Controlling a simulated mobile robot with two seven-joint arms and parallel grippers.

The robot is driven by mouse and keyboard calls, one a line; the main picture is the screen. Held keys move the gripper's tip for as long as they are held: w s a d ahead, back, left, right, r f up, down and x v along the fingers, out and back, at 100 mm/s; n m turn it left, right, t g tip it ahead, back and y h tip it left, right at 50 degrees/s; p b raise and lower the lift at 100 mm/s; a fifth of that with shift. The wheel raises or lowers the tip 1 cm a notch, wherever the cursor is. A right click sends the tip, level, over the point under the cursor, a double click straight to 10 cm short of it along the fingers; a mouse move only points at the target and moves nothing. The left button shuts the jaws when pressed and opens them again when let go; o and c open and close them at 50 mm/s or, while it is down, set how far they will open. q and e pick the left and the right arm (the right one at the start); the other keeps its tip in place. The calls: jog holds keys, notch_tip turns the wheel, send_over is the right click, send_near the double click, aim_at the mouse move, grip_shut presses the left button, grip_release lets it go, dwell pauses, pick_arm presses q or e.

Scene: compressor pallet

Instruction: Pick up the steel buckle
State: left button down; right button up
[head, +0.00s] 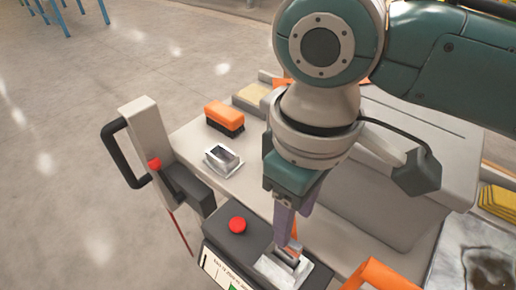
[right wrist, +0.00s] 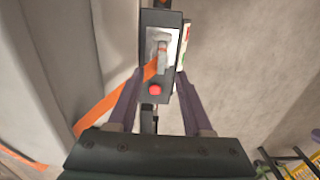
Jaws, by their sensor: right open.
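The steel buckle (head: 289,258) appears to be the small metal piece standing on a pale plate on top of a dark box with a red button. It also shows in the right wrist view (right wrist: 162,47), between the finger lines and ahead of them. My right gripper (head: 287,238) points down just over the box, its purple fingers overlapping the buckle's upper part in the head view. In the right wrist view (right wrist: 160,73) the fingers are spread wide with nothing between them. Whether they touch the buckle cannot be told. My left gripper is not in view.
The red button (head: 237,225) sits beside the buckle. An orange strap (right wrist: 118,102) runs close by. A metal block in a white holder (head: 222,158) and an orange-topped brush (head: 224,117) lie on the pale bench. A post with a black handle (head: 122,150) stands left.

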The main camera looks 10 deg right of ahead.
aim_at(290, 255)
notch_tip(290, 255, down, 7)
jog(key=b, duration=0.2)
jog(key=shift+s+r+b, duration=0.1)
jog(key=shift+s+b, duration=0.05)
jog(key=shift+b, duration=0.2)
jog(key=shift+r, duration=0.1)
grip_shut()
